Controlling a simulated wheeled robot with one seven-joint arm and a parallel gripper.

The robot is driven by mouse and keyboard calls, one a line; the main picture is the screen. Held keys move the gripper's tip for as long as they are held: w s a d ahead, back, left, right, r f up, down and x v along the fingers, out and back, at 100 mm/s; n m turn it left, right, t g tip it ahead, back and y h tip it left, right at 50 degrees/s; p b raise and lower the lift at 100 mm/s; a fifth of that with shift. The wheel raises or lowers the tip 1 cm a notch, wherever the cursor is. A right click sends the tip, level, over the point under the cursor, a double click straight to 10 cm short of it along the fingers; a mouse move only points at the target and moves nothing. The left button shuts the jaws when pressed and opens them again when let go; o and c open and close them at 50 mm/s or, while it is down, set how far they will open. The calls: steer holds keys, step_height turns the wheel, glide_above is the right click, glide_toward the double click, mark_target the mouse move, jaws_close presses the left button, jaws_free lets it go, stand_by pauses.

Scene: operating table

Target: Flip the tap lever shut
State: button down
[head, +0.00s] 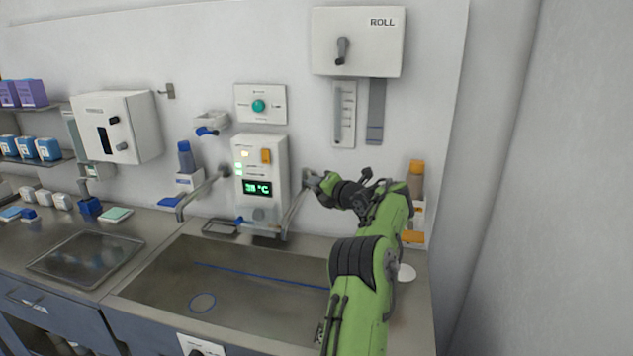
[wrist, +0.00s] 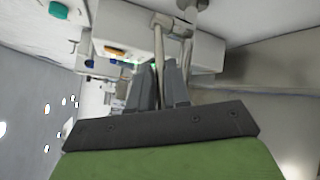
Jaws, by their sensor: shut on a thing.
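The right-hand metal tap spout (head: 294,214) comes from the wall beside the temperature panel and slopes down over the sink. My gripper (head: 315,184) is at this tap's wall end, and its fingers hide most of the lever in the head view. In the wrist view, a thin metal bar that looks like the tap lever (wrist: 159,48) runs down between the two grey fingers of my gripper (wrist: 163,80). The fingers are shut on it. A second metal pipe (wrist: 187,38) stands just right of the bar.
The white panel (head: 260,170) reading about 38 °C is close left of my gripper. Another spout (head: 203,193) is farther left. The steel sink (head: 150,291) lies below. An orange-capped bottle (head: 416,178) hangs on the wall, right of my arm.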

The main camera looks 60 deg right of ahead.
steer(key=shift+f, duration=0.55)
steer(key=c, duration=1.2)
jaws_free()
steer(key=shift+a, duration=0.1)
steer(key=shift+o, duration=0.2)
steer(key=shift+r, duration=0.15)
steer(key=shift+a+r, duration=0.1)
steer(key=shift+r, duration=0.05)
steer(key=b+v, duration=0.4)
steer(key=v, duration=1.2)
steer(key=shift+c, duration=0.5)
